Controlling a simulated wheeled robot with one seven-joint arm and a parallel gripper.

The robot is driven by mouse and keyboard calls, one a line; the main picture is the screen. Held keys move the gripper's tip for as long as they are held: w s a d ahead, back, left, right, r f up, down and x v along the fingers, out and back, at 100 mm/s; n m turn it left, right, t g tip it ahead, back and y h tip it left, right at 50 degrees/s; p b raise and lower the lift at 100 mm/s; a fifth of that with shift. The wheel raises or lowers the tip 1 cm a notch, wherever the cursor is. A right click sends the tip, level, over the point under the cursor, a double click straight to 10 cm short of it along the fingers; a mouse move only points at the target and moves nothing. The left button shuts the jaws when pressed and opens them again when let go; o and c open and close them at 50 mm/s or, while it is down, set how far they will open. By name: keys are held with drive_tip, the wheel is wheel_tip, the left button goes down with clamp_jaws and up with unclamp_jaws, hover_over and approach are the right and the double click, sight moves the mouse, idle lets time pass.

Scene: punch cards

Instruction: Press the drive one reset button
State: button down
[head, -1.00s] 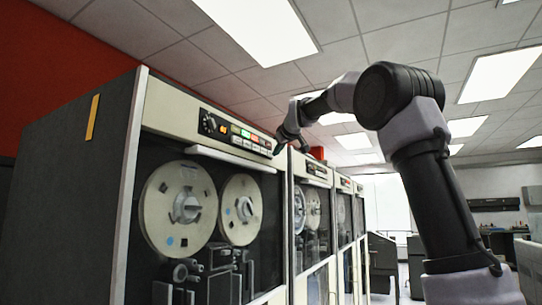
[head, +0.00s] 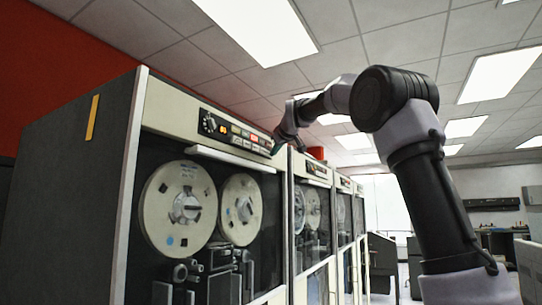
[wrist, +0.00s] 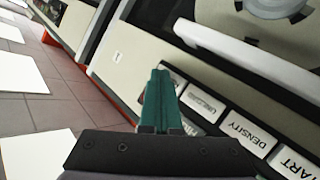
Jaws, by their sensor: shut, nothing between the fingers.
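My gripper (head: 274,150) is at the panel's right end, small and dark there. In the wrist view my gripper (wrist: 158,75) shows as green fingers closed together with nothing between them. The fingertips overlap the end button (wrist: 177,80) of the row, hiding much of it and its label; contact cannot be told. Beside it are a button with an unreadable label (wrist: 202,103), the DENSITY button (wrist: 247,132) and one ending in "TART" (wrist: 297,163).
A white ledge (head: 217,154) juts out under the panel, above the tape reels (head: 180,207). More drive cabinets (head: 313,215) stand in a row behind.

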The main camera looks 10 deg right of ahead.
drive_tip(key=shift+s+d, duration=0.55)
drive_tip(key=shift+d, duration=0.25)
drive_tip(key=s+d, duration=0.1)
drive_tip(key=d, duration=0.1)
drive_tip(key=s+d, duration=0.2)
idle(0.5)
idle(0.6)
drive_tip(key=s+d+f+m+g, duration=0.2)
drive_tip(key=s+f+m, duration=0.4)
drive_tip(key=s+f, duration=1.1)
drive_tip(key=s+d+f+m+g, duration=0.2)
drive_tip(key=s+f+m+g, duration=0.3)
drive_tip(key=s+f, duration=1.2)
drive_tip(key=s, duration=0.4)
drive_tip(key=shift+d+m+h, duration=0.35)
drive_tip(key=shift+m+h, duration=0.05)
